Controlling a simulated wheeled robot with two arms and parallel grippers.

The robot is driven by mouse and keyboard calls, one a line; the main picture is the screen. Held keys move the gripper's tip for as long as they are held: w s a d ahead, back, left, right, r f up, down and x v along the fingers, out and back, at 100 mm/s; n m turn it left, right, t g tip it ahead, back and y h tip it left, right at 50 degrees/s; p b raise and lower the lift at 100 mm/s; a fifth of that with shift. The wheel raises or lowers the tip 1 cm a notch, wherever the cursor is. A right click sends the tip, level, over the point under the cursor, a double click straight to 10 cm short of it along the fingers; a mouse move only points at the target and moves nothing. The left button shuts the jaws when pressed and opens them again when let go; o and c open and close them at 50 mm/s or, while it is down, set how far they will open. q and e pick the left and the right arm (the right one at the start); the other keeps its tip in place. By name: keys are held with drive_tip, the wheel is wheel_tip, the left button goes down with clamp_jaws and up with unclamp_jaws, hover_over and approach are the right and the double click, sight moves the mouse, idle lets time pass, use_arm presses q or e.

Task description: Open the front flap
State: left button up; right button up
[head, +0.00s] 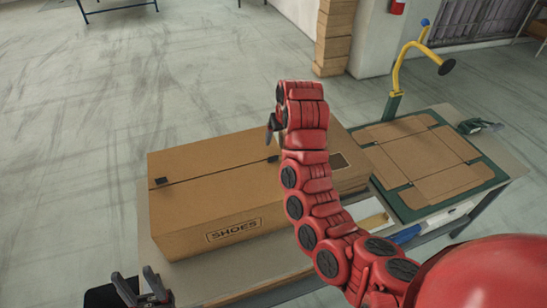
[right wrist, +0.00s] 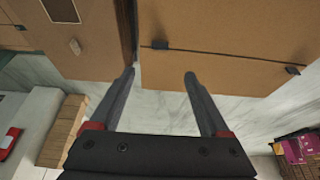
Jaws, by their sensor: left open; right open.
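A brown cardboard box (head: 205,205) marked SHOES lies on the table, its top panels lying flat. A seam with small black tabs crosses its top. The box also shows at the top of the right wrist view (right wrist: 225,25), with two tabs along a line. I cannot tell which panel is the front flap. My right gripper (head: 271,127) is over the far side of the box, partly hidden by my red arm. In the right wrist view it is open and empty (right wrist: 161,74), fingertips near the cardboard edge. My left gripper (head: 138,284) is open and empty, left of the table.
Cardboard with a dark label (head: 339,161) is right of my arm. A flat cardboard blank (head: 425,158) lies on a green board (head: 400,207) at right. A yellow post (head: 399,65) stands behind it. Floor to the left is clear.

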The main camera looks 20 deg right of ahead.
drive_tip(key=b, duration=0.2)
approach(273, 157)
drive_tip(key=v, duration=0.2)
drive_tip(key=p+x, duration=0.4)
drive_tip(key=x, duration=0.4)
drive_tip(key=shift+w+f, duration=0.1)
drive_tip(key=shift+f, duration=0.05)
drive_tip(key=shift+p+x, duration=0.3)
drive_tip(key=shift+x, duration=0.95)
drive_tip(key=shift+d, duration=0.1)
drive_tip(key=shift+c, duration=0.2)
clamp_jaws()
